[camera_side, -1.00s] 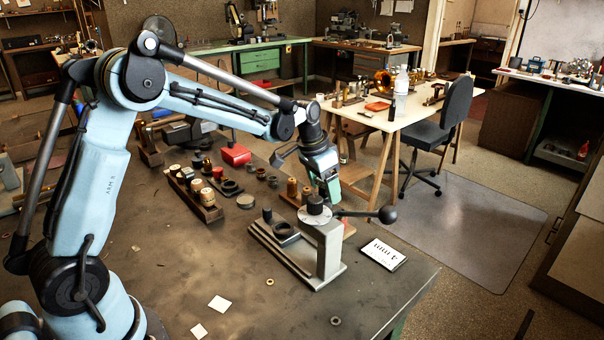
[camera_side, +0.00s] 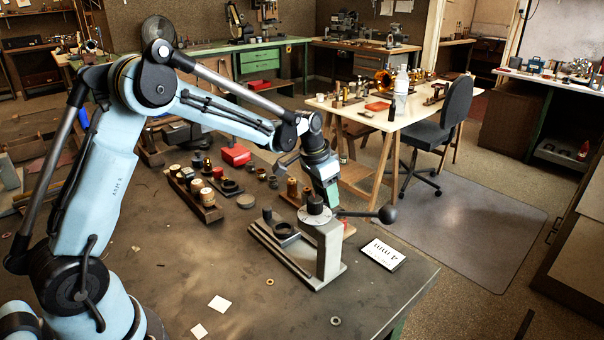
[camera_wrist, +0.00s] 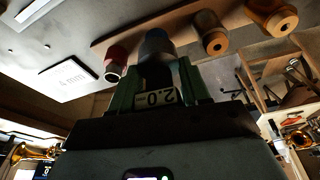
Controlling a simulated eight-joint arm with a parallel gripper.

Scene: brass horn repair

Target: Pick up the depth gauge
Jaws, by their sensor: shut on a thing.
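My gripper (camera_wrist: 157,90) is shut, its green fingers on either side of a dark piece with a pale label reading 2.0. A blue-grey cylinder (camera_wrist: 157,46) shows just beyond the fingers, in line with that piece; they look like one part. I cannot tell from its form whether this is the depth gauge. In the side view my gripper (camera_side: 329,200) is down behind the grey stand (camera_side: 328,250), which hides its fingertips. The wrist view shows the cylinder at the wooden rack (camera_wrist: 180,26); whether it is clear of the rack I cannot tell.
The rack also holds brass cylinders (camera_wrist: 214,38) and a red-banded one (camera_wrist: 116,60). The stand has a ball-ended lever (camera_side: 387,214) reaching right. A white card (camera_side: 382,254) reads 4 mm. A red box (camera_side: 236,155) and a block of jars (camera_side: 207,205) lie left.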

